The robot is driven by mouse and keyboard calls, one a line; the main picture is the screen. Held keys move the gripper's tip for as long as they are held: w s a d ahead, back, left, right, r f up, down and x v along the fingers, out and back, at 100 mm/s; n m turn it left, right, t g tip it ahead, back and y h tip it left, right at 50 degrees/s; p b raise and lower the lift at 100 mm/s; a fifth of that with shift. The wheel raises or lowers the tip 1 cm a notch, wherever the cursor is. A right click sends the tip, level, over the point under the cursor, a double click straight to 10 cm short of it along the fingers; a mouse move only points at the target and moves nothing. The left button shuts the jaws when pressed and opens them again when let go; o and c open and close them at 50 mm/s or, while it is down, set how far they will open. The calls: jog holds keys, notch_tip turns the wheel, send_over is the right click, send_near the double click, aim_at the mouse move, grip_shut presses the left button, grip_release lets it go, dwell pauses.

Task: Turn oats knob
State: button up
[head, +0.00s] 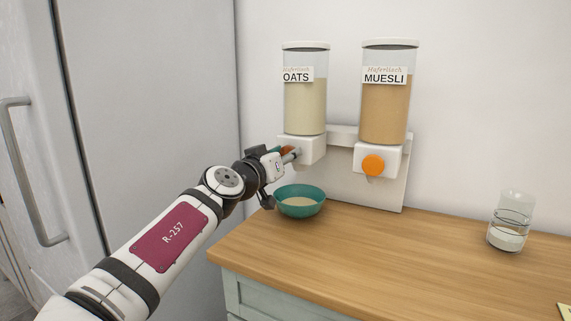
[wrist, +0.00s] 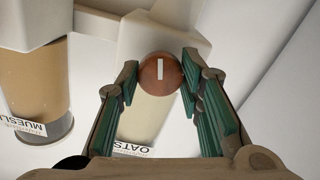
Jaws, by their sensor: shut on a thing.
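The oats dispenser (head: 305,105) is a clear cylinder of pale oats with a white base on the wall bracket. Its round orange-brown knob (wrist: 158,73) shows in the wrist view, with a pale upright mark on its face. My gripper (wrist: 160,78) is shut on the knob, one green-padded finger on each side. In the head view my gripper (head: 292,154) hides most of the knob. A teal bowl (head: 300,207) stands on the counter below the oats dispenser, with pale oats in it.
The muesli dispenser (head: 385,110) with an orange knob (head: 373,165) hangs to the right. A glass jar (head: 509,225) with white contents stands at the right of the wooden counter (head: 400,260). A grey fridge (head: 150,100) is at the left. The counter between bowl and jar is clear.

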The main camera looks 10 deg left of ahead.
jog(key=shift+f+m+b, duration=0.1)
jog(key=shift+m+b, duration=1.25)
jog(key=shift+m, duration=0.85)
jog(key=o, duration=1.2)
jog(key=shift+c, duration=0.2)
notch_tip(320, 180, up, 10)
jog(key=shift+r, duration=0.1)
